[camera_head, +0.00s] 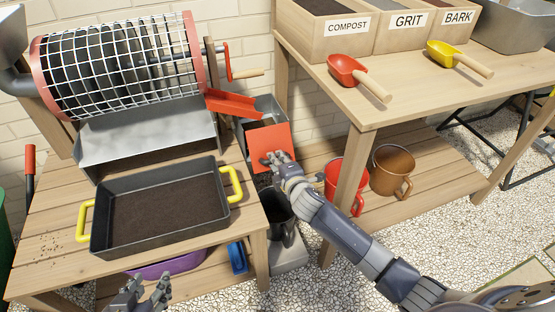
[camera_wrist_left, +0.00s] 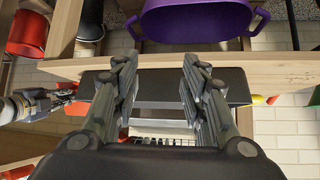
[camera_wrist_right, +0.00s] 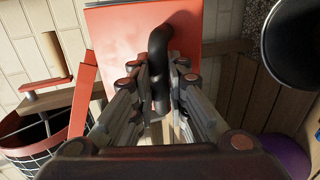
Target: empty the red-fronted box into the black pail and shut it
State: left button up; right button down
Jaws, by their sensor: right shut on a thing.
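The red-fronted box (camera_head: 268,107) is a grey metal box beside the workbench, under a red chute. Its red front (camera_head: 265,148) stands at its near side, and a gap shows behind the top of the front. My right gripper (camera_head: 275,160) is at this front; in the right wrist view its fingers (camera_wrist_right: 160,95) close around the black handle (camera_wrist_right: 158,45) on the red panel. The box's contents cannot be made out. The black pail (camera_head: 281,222) stands below the box, partly hidden by my right arm. My left gripper (camera_head: 143,294) is open and empty in front of the bench.
A dark tray (camera_head: 160,248) with yellow handles, holding dark soil, lies on the bench below the mesh drum (camera_head: 120,65). A red crank is at the drum's right. The right table's leg (camera_head: 350,170) stands near my right arm. Red and brown pails (camera_head: 393,170) stand on the lower shelf.

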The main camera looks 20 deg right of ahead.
jog(key=shift+d+r, duration=0.15)
jog(key=shift+d, duration=0.05)
pick_arm(q)
jog(key=shift+s+a+f, duration=0.15)
jog(key=shift+s+f, duration=0.2)
jog(key=shift+s, duration=0.1)
jog(key=shift+g, duration=0.3)
pick_arm(e)
jog(key=shift+r, duration=0.1)
